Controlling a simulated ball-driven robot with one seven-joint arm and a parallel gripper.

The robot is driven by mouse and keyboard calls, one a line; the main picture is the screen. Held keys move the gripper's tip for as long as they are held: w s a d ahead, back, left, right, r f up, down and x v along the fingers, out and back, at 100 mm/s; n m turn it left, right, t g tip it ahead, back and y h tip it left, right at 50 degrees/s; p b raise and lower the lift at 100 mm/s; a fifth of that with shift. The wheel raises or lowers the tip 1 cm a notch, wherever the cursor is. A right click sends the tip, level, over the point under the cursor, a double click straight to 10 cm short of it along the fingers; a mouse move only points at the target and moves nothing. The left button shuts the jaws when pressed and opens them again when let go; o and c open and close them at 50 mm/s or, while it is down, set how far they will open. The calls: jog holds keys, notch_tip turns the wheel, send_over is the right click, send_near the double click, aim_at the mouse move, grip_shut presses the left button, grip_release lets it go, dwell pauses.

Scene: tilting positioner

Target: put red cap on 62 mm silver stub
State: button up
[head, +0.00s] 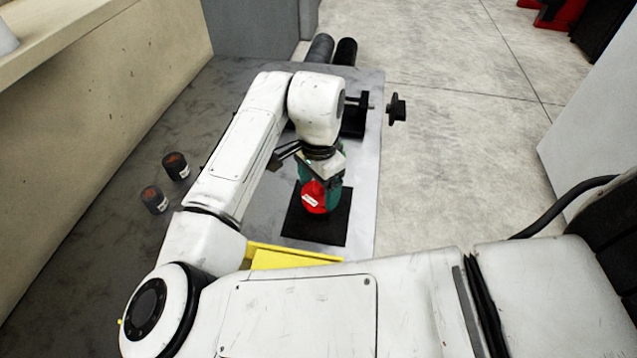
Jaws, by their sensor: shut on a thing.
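The red cap (314,198) is a bright red round piece with a small white label, below the wrist of my arm. My gripper (319,181) points down over the black square plate (316,229) and is shut on the red cap. The gap between cap and plate cannot be judged from this view. Dark green surfaces show around and behind the cap, partly covered by the wrist. No silver stub can be made out; my arm covers much of the middle of the table.
A black fixture with a handwheel (397,108) stands at the table's right edge, behind my wrist. Two dark cylinders (319,48) lie at the far end. Two small dark cans (175,166) stand at left. A yellow tray (290,259) lies in front.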

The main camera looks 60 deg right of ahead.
jog(key=o, duration=1)
jog(key=shift+c, duration=0.2)
jog(key=shift+r, duration=0.1)
notch_tip(320, 180, up, 11)
jog(key=shift+f+b, duration=0.2)
jog(key=shift+b, duration=0.1)
